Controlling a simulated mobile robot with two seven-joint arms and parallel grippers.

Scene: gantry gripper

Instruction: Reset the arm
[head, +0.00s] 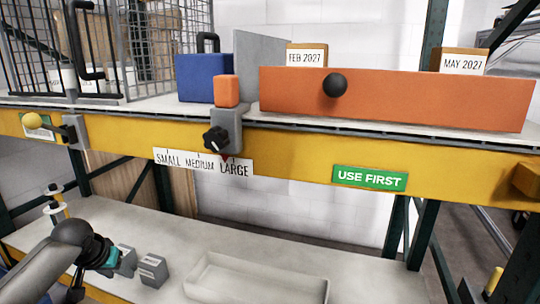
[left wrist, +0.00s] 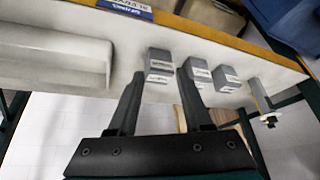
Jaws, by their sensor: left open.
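My left arm (head: 45,265) comes in at the lower left of the head view, over the left end of the lower shelf. Its wrist (head: 95,250) has a teal ring and sits beside small grey labelled blocks (head: 153,270). In the left wrist view my left gripper (left wrist: 160,88) has two dark fingers standing apart with nothing between them. The grey blocks show beyond the fingertips, one of them (left wrist: 159,64) about in line with the gap. I cannot tell whether a finger touches a block. My right gripper is not in view.
A pale tray (head: 258,280) lies on the lower shelf. The yellow beam (head: 290,152) above carries a black knob (head: 215,138) over a SMALL MEDIUM LARGE scale and a yellow ball lever (head: 32,120). The upper shelf holds an orange panel (head: 400,98), a blue case (head: 200,80) and a wire cage.

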